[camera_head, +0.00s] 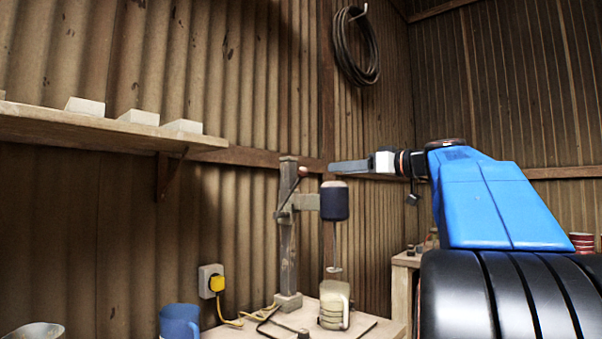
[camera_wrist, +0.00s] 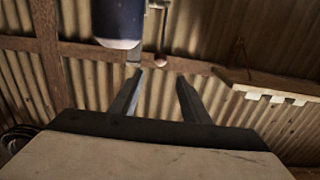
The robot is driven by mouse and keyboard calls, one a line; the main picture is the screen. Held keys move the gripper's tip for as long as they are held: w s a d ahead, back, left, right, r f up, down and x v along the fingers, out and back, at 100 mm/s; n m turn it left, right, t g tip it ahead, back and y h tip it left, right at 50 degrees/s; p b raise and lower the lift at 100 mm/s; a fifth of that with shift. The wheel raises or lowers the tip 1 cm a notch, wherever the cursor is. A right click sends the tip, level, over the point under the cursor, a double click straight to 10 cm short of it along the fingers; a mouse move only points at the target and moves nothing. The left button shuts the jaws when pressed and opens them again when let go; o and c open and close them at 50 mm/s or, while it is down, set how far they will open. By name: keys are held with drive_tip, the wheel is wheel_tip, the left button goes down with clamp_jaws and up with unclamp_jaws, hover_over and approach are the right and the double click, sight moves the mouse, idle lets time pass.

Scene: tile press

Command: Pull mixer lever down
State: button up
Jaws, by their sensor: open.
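The mixer stands on a bench, with a wooden post (camera_head: 288,225) and a dark blue motor head (camera_head: 334,201). Its lever (camera_head: 291,190) slants up to a reddish-brown ball knob (camera_head: 302,172) beside the post's top. My gripper (camera_head: 332,167) reaches leftward at about knob height, above the motor head and apart from the knob. The wrist view looks upside down. There, the knob (camera_wrist: 161,61) shows beyond the gap between the fingertips of my open, empty gripper (camera_wrist: 158,75). The motor head (camera_wrist: 118,22) is at the top, left of the knob.
A beige jug (camera_head: 334,305) stands under the mixer's whisk. A blue cup (camera_head: 180,322) is at the bench's left. A wall shelf (camera_head: 90,130) with pale blocks is at left. A yellow plug (camera_head: 217,283) and a coiled hose (camera_head: 357,50) are on the wall.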

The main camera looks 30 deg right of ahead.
sight(307, 171)
drive_tip(key=x, duration=1.5)
clamp_jaws()
